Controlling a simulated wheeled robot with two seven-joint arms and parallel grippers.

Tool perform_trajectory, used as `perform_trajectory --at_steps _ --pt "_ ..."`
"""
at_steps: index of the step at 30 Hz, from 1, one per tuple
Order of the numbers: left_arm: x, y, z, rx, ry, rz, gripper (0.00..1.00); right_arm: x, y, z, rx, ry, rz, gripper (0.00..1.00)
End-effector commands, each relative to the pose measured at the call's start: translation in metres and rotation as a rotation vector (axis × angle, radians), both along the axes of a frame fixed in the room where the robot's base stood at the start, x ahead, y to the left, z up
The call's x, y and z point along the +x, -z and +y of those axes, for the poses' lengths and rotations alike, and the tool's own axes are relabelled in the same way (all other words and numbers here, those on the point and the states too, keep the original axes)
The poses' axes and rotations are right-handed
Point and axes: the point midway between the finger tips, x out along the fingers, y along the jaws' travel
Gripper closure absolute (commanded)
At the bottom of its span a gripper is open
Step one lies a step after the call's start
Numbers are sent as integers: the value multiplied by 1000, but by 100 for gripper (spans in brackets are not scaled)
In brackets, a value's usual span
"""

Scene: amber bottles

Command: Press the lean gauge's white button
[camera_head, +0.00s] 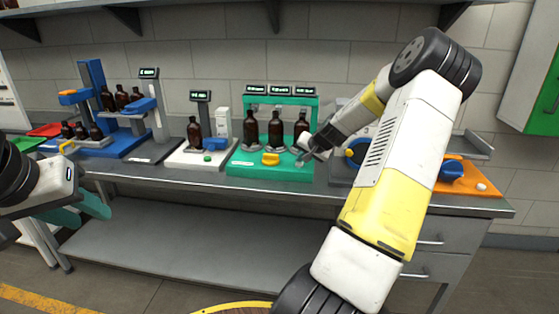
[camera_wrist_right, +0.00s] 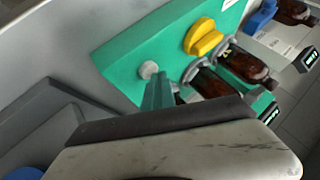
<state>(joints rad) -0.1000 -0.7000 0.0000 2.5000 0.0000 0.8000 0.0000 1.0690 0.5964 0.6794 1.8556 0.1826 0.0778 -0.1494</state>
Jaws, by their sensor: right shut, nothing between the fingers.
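The green station (camera_head: 240,168), apparently the lean gauge, stands on the bench with three amber bottles, three displays above them and a yellow knob (camera_head: 270,159). Its round white button (camera_wrist_right: 148,70) shows in the right wrist view on the green front plate. My right gripper (camera_head: 306,157) is shut and empty, pointing down at the station's right front. In the right wrist view its teal fingertips (camera_wrist_right: 158,90) appear close to the button; I cannot tell whether they touch it. My left gripper (camera_head: 88,208) hangs at the lower left, off the bench, its opening unclear.
A white station (camera_head: 190,158) with one bottle and a green button stands left of the green one. A blue station (camera_head: 110,146) with several bottles is further left. An orange panel (camera_head: 465,178) with a white knob lies to the right. My right arm covers part of the bench.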

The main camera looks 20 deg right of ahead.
Motion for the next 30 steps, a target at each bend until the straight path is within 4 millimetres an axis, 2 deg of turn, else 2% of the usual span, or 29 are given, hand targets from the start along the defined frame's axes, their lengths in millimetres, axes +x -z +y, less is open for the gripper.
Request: perform_trajectory --at_steps 7,19,30 --pt "0 0 0 0 0 0 64 0 -13 0 -1 -1 0 100" --pt "0 0 0 0 0 0 64 0 -17 0 -1 0 -1 100" --pt "0 0 0 0 0 0 64 0 -53 0 -2 1 -2 100"
